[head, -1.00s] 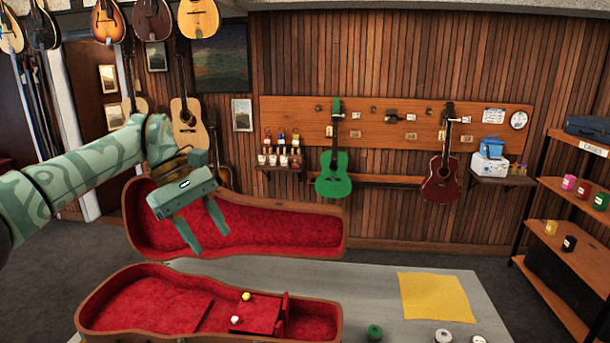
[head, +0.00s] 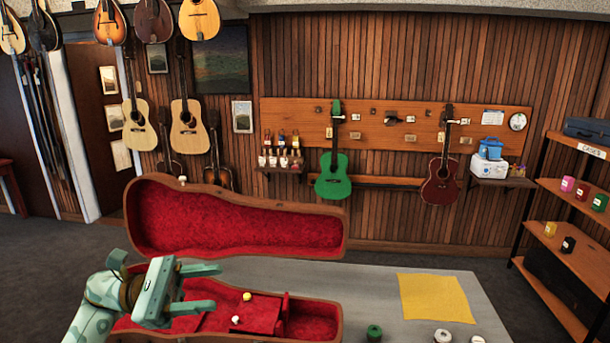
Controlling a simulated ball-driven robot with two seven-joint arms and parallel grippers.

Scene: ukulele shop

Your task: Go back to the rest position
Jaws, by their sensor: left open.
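My left gripper (head: 214,288) is at the lower left of the head view, over the left part of the open ukulele case (head: 333,333). Its two fingers point right and stand apart, with nothing between them. The gripper and arm hide part of the case's left end. The case is lined in red, and its lid (head: 240,222) stands raised behind. A yellow ball-like thing (head: 247,296) and a white one (head: 235,320) are in the case, to the right of the fingers. My right gripper is not in view.
The case lies on a grey table (head: 365,290). A yellow cloth (head: 435,298) lies to the right. A green round item (head: 374,333) and two pale ones are at the front edge. A green ukulele (head: 333,175) and a dark red one (head: 441,180) hang on the wall behind.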

